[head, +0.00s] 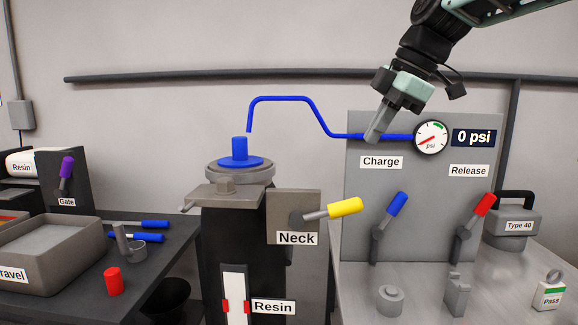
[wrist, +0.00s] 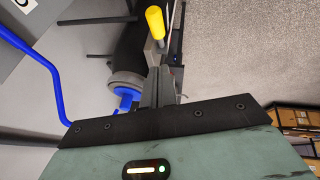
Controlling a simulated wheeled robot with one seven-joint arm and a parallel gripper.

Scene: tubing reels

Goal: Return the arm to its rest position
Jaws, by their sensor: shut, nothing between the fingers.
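My gripper (head: 375,127) is shut and empty. In the head view it hangs at the upper right, pointing down and left, in front of the grey panel's top edge and the blue tube (head: 325,128). I cannot tell whether it touches the tube. In the wrist view the closed fingers (wrist: 157,88) show at the middle, with the blue cap (wrist: 126,97) and the yellow handle (wrist: 156,22) beyond them.
The grey panel (head: 420,190) carries the gauge (head: 431,137), a blue lever (head: 397,204) and a red lever (head: 484,204). The black column (head: 225,240) stands mid-view. A gravel bin (head: 50,285) sits on the left bench. The wall pipe (head: 200,77) runs behind.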

